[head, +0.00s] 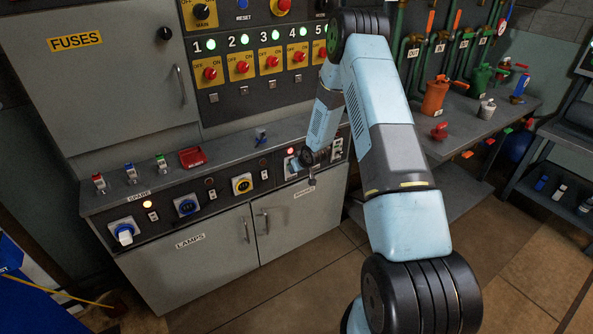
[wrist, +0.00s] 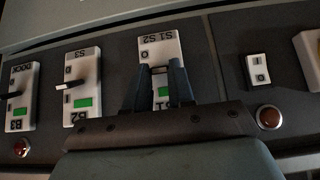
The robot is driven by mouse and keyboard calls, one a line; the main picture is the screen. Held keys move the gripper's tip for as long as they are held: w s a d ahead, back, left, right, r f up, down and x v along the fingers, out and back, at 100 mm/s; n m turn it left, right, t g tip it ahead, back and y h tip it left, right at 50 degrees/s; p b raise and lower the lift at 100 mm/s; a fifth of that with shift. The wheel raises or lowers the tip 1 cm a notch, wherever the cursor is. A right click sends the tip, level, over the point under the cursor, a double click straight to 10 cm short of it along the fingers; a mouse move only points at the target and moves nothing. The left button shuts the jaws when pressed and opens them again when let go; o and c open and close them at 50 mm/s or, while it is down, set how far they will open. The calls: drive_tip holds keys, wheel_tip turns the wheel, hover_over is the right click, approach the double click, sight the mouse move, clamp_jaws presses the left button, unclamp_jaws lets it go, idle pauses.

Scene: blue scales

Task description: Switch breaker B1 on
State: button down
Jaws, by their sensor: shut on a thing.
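Breaker B1 is a white plate (wrist: 160,44) in the middle of the upside-down wrist view. It carries a label reading S1 S2 and a green patch partly covered by my fingers. My gripper (wrist: 162,72) is over this breaker, with its two dark fingers closed around its small lever. The lever is mostly hidden between the fingertips, so its position is hard to tell. In the head view my gripper (head: 299,165) reaches the right part of the sloping console, and my own wrist hides most of B1 there.
Breaker B2 (wrist: 83,68) and breaker B3 (wrist: 20,85) stand left of B1 in the wrist view. A white rocker switch (wrist: 257,68) and a round lamp (wrist: 268,117) are to its right. The fuse cabinet (head: 95,85) and numbered switch panel rise behind the console.

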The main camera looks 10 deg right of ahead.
drive_tip(key=shift+w+r, duration=0.15)
drive_tip(key=shift+w, duration=0.05)
drive_tip(key=c, duration=1.3)
unclamp_jaws()
drive_tip(key=o, duration=0.3)
drive_tip(key=shift+o, duration=0.2)
drive_tip(key=shift+s, duration=0.15)
drive_tip(key=v, duration=1.3)
drive_tip(key=shift+s, duration=0.15)
drive_tip(key=shift+d+r, duration=0.1)
drive_tip(key=shift+r, duration=0.05)
